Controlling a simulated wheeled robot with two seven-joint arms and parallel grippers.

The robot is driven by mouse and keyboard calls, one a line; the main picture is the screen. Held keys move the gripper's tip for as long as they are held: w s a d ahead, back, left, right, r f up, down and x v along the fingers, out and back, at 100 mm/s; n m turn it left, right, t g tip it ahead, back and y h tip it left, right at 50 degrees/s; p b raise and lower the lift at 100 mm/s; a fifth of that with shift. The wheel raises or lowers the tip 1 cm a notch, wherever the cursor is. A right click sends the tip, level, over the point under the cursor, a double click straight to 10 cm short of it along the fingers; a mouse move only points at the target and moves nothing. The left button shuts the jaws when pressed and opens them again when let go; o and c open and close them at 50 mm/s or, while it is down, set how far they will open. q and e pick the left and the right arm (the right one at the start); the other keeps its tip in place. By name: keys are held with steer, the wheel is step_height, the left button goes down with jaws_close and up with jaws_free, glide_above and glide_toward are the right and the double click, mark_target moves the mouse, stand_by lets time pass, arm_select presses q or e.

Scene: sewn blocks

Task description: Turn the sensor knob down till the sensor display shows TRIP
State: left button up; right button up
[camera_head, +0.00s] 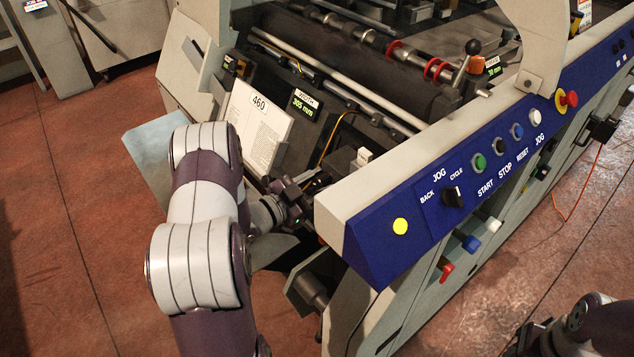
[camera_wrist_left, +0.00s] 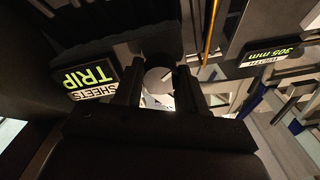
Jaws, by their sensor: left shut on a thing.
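The sensor display (camera_wrist_left: 92,78) shows in the left wrist view, turned on its head, and reads SHEETS and TRIP in green and white. The sensor knob (camera_wrist_left: 158,78) is a small grey round thing with a dark line on its face. My left gripper (camera_wrist_left: 157,88) is shut on the knob, one dark finger on each side. In the head view my left gripper (camera_head: 300,205) reaches in at the near left end of the machine; the knob and sensor display cannot be made out there. My right gripper (camera_head: 525,338) is dark and partly cut off at the bottom right.
A blue control panel (camera_head: 375,237) with buttons and a rotary switch runs along the machine's near side. A width display (camera_head: 305,103) reads 305 mm, next to a white sheet (camera_head: 255,125) marked 460. A yellow cable (camera_head: 328,135) runs above the left gripper. Red floor lies clear at the left.

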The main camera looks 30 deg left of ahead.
arm_select(q)
steer(key=o, duration=1)
steer(key=shift+o, duration=0.2)
steer(key=shift+s, duration=0.1)
steer(key=v, duration=1.2)
steer(key=shift+s+a, duration=0.2)
steer(key=shift+s, duration=0.05)
